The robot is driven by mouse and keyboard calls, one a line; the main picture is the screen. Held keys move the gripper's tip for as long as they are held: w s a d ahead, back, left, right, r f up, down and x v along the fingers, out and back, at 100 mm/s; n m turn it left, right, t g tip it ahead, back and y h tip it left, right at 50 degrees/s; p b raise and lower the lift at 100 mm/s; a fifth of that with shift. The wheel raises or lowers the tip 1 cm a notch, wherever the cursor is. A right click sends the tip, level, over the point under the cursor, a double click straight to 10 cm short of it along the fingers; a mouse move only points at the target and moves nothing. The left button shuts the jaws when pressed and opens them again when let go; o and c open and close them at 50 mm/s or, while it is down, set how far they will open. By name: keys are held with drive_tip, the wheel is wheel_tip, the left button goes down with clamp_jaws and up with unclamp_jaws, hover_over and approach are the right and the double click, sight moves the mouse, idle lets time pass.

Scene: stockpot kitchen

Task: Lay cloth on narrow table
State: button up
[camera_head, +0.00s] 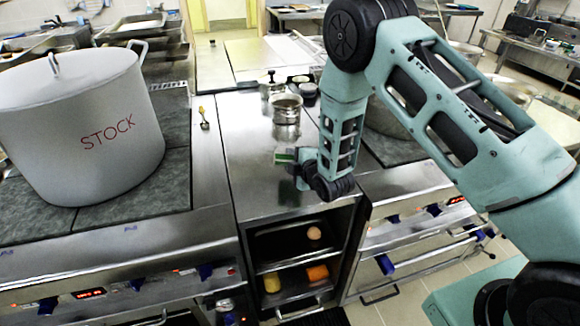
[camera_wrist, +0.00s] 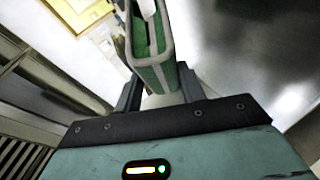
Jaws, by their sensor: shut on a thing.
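A small green cloth with a pale grey border, folded (camera_wrist: 167,76), is between the two fingers of my gripper (camera_wrist: 158,88) in the wrist view. My gripper is shut on it. In the head view the cloth (camera_head: 284,156) shows as a small green and white patch at the tip of my gripper (camera_head: 293,161). It is over the front part of the narrow steel table (camera_head: 255,187) between the two stoves. I cannot tell whether the cloth touches the top. Part of the cloth is hidden by my gripper.
A large stockpot (camera_head: 85,125) stands on the left stove. A steel pot (camera_head: 287,113) and small dark-lidded jars (camera_head: 271,84) stand farther back on the narrow table. Open shelves below hold an orange block (camera_head: 317,273) and a yellow item (camera_head: 272,283). The table's front left top is bare.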

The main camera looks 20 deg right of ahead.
drive_tip(key=shift+f+p, duration=0.6)
drive_tip(key=shift+f, duration=1.5)
drive_tip(key=shift+f, duration=0.2)
drive_tip(key=o, duration=1.1)
drive_tip(key=shift+r, duration=0.1)
